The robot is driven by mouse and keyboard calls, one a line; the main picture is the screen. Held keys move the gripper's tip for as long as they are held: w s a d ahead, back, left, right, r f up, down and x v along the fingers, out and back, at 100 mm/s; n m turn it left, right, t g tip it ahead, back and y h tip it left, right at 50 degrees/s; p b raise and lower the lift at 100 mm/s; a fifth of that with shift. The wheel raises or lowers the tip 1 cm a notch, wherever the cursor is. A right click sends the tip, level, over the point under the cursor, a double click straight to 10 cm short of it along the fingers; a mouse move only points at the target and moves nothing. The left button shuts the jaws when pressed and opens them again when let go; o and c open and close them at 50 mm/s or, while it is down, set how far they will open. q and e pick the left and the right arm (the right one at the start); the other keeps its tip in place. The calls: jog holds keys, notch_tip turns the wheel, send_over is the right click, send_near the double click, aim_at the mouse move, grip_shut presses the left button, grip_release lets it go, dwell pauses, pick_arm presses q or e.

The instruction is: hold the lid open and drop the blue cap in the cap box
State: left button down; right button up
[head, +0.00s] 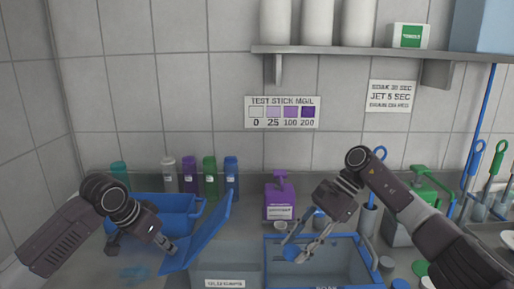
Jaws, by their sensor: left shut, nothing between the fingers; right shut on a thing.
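The grey box (225,265) at the bottom centre has a white front label that is hard to read and seems to end in "CAPS". A blue lid (205,238) stands tilted up at its left side. My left gripper (168,245) is shut and empty, at the left side of the lid; I cannot tell if it touches. My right gripper (301,250) is shut on a blue cap (291,252), over the left part of the blue-rimmed tray, right of the grey box. The fingers partly hide the cap.
The blue-rimmed soak tray (325,237) lies right of the grey box. A blue bin (150,201) stands behind my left arm. Several coloured bottles (209,175), a purple dispenser (280,197) and a green-topped container (425,182) line the back. A shelf (370,50) hangs above.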

jog(key=a+f, duration=0.1)
jog(key=a, duration=1)
dwell(1.1)
jog(key=shift+f, duration=0.1)
jog(key=o, duration=0.8)
dwell(0.3)
jog(key=shift+s+d+r, duration=0.35)
jog(key=shift+d+r, duration=0.3)
jog(key=shift+d, duration=1.2)
jog(key=shift+s+d+r, duration=0.35)
jog(key=shift+d+r, duration=0.35)
jog(key=shift+d, duration=1.1)
jog(key=shift+s+d+r, duration=0.35)
jog(key=shift+d+r, duration=0.3)
jog(key=shift+d, duration=1.2)
pick_arm(q)
notch_tip(320, 180, up, 10)
jog(key=a, duration=0.1)
